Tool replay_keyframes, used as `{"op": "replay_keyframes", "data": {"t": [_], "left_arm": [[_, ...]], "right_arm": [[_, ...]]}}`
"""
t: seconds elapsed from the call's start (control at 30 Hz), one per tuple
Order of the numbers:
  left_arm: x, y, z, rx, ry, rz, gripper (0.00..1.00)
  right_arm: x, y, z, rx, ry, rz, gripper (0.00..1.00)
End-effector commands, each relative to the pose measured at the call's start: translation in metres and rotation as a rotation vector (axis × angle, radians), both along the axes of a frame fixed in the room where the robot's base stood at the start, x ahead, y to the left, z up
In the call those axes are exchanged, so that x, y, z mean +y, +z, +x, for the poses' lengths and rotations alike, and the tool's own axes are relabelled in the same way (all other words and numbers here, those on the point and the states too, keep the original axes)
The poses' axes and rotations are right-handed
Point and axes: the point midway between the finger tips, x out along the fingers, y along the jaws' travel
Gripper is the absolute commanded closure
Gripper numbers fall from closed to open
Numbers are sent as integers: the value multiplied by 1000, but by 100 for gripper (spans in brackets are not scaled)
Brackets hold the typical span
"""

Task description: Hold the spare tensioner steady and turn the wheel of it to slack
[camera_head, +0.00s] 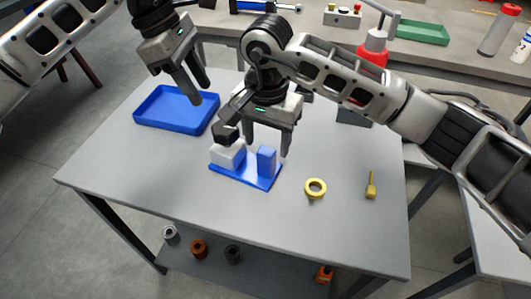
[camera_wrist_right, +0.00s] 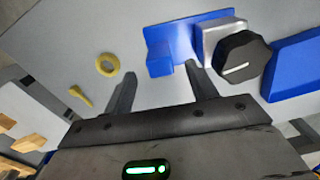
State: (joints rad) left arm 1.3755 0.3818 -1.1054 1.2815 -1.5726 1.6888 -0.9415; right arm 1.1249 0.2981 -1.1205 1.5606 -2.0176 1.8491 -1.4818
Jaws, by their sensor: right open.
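The spare tensioner has a blue base (camera_head: 243,182), a pale grey block (camera_head: 231,155), a black wheel (camera_head: 226,134) on that block and an upright blue block (camera_head: 267,160). In the right wrist view the black wheel (camera_wrist_right: 241,62) shows a white mark line. My right gripper (camera_head: 266,148) is open above and behind the tensioner. In its wrist view the blue block (camera_wrist_right: 159,60) appears between the fingertips (camera_wrist_right: 160,72), and I cannot tell whether they touch it. My left gripper (camera_head: 202,94) looks open and empty, above the right part of the blue tray.
The blue tray (camera_head: 150,118) lies at the table's back left. A yellow ring (camera_head: 315,188) and a small yellow tool (camera_head: 371,186) lie to the right. The table (camera_head: 150,180) is clear at front. A bench behind holds a red device (camera_head: 372,55) and a green tray (camera_head: 423,33).

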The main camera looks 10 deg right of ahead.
Motion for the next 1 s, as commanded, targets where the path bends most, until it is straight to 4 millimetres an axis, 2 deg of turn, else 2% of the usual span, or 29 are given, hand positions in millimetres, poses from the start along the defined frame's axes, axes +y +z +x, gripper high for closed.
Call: {"op": "replay_keyframes", "data": {"t": [0.1, 0.3, 0.7, 0.73, 0.93, 1.0], "left_arm": [[0, 0, 0, 0, 0, -1, 64], [0, 0, 0, 0, 0, -1, 64], [0, 0, 0, 0, 0, -1, 64], [0, 0, 0, 0, 0, -1, 64], [0, 0, 0, 0, 0, -1, 64], [0, 0, 0, 0, 0, -1, 64]], "right_arm": [[0, -23, -1, 6, -1, 0, 43], [0, -46, 0, 2, 0, 1, 43], [0, -53, 0, 0, 0, 0, 43], [0, -53, 0, 0, 0, 0, 45], [0, -53, 0, 0, 0, 0, 100], [0, -53, 0, 0, 0, 0, 100]]}}
